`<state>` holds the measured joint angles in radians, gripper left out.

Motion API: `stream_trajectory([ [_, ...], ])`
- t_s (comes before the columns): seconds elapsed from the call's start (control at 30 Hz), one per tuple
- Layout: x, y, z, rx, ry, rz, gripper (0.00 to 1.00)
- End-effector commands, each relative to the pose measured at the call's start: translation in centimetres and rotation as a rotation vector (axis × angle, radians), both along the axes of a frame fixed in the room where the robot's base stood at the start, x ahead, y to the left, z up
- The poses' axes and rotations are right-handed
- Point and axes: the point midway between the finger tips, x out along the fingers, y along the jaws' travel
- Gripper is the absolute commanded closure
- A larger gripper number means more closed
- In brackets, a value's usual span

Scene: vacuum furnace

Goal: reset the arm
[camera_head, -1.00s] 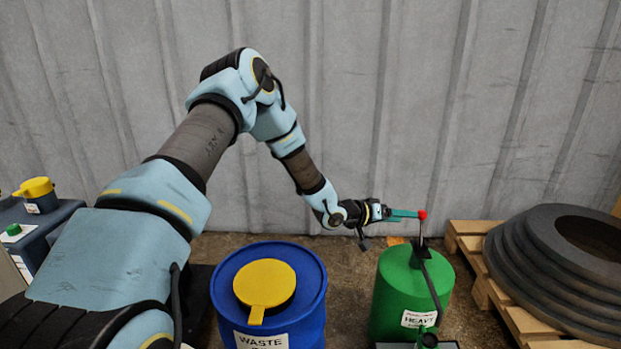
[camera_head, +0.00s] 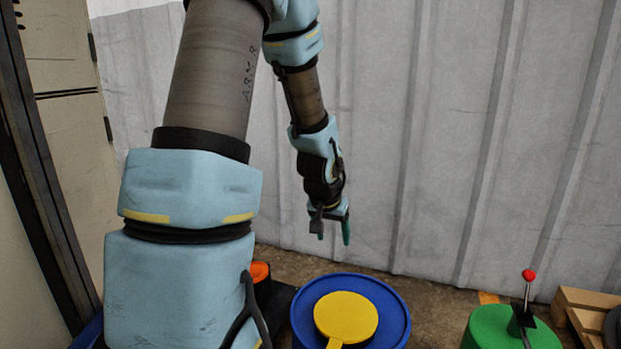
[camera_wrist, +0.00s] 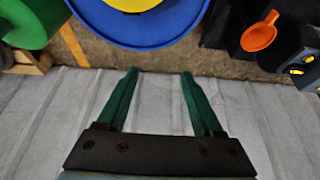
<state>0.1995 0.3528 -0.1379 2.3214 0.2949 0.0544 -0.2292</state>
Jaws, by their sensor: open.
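My gripper (camera_head: 333,228) hangs from the raised arm, fingers pointing down, in front of the grey corrugated wall. In the head view it is above and behind the blue drum. In the wrist view my gripper (camera_wrist: 160,90) shows two green fingers spread wide with nothing between them. The fingers touch nothing that I can see.
A blue drum (camera_head: 397,300) with a yellow cap (camera_head: 346,318) stands below. A green container (camera_head: 490,332) with a red-knobbed lever (camera_head: 528,276) is at the right, near a wooden pallet (camera_head: 580,300). An orange object (camera_wrist: 259,37) shows in the wrist view. The corrugated wall (camera_head: 430,130) is behind.

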Motion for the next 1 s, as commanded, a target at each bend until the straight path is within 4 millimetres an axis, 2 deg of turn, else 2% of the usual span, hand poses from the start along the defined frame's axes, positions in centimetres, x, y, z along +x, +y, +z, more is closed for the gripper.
stream_trajectory([
  [0.03, -1.4, 2.4, 0.9, 0.026, 0.023, 0.044, 0.32],
  [0.1, -3.6, 5.2, 1.7, 0.054, 0.069, 0.101, 0.32],
  [0.2, -6.9, 8.2, 2.6, 0.076, 0.136, 0.168, 0.32],
  [0.3, -10.1, 10.3, 3.3, 0.081, 0.198, 0.225, 0.32],
  [0.43, -14.1, 12.1, 4.0, 0.067, 0.275, 0.289, 0.32],
  [0.5, -13.9, 12.0, 6.1, 0.069, 0.276, 0.281, 0.32],
  [0.77, -13.8, 11.9, 11.3, 0.069, 0.274, 0.280, 0.32],
  [1.0, -13.7, 11.9, 17.3, 0.070, 0.272, 0.280, 0.32],
])
